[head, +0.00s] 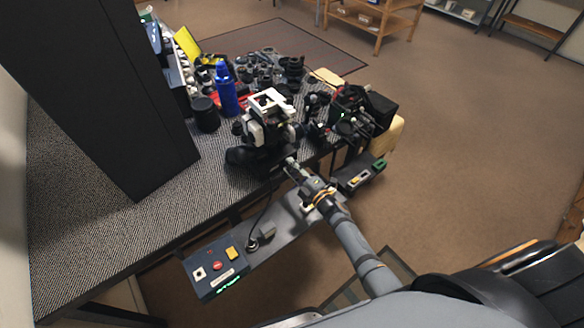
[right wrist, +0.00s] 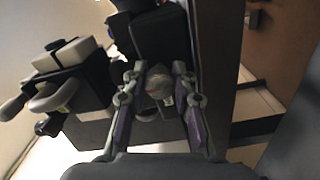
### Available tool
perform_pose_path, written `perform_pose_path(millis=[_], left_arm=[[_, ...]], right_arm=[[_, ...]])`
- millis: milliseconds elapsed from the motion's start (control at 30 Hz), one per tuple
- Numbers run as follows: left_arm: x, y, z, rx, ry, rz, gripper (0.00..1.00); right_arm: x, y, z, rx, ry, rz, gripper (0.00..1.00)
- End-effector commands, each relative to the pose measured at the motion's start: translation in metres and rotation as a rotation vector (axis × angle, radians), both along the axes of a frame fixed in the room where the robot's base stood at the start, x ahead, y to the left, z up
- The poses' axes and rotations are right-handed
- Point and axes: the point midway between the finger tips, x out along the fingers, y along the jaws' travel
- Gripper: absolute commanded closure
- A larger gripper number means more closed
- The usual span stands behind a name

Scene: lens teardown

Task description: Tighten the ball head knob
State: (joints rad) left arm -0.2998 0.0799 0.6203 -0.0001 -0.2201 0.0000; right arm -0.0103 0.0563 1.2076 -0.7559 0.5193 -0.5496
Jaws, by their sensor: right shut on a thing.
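The ball head with its knob (right wrist: 158,84) shows in the right wrist view as a rounded, greyish knob between my fingers. A black and white device (head: 268,108), seemingly the camera gear on the ball head, stands at the table's near edge in the head view. My right gripper (head: 292,164) reaches up to the low part of this gear. In the right wrist view, my right gripper (right wrist: 158,72) has a finger on each side of the knob and is shut on it. In the head view the knob is hidden by the gripper and the gear. My left gripper is not in view.
A tall black panel (head: 105,90) stands at left on the grey table (head: 100,220). A blue bottle (head: 227,92) and a black cylinder (head: 205,114) stand left of the gear. Black equipment (head: 360,108) crowds its right. A control box (head: 216,268) sits in front of the table.

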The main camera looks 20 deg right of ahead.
Motion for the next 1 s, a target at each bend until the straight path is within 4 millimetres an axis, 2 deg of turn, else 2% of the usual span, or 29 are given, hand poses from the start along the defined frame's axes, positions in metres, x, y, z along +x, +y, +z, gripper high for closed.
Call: perform_pose_path(millis=[300, 333, 500, 1000], left_arm=[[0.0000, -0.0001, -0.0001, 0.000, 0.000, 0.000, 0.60], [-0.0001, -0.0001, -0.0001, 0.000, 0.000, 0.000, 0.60], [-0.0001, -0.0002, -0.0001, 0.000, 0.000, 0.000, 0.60], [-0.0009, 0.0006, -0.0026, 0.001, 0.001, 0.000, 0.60]], right_arm=[[-0.0002, -0.0002, -0.0007, 0.002, 0.002, -0.001, 1.00], [-0.0002, -0.0002, -0.0008, 0.002, 0.002, -0.001, 0.71], [-0.0003, -0.0001, -0.0006, 0.001, 0.002, -0.001, 0.50], [-0.0001, 0.0000, -0.0011, -0.017, -0.006, 0.000, 0.50]])
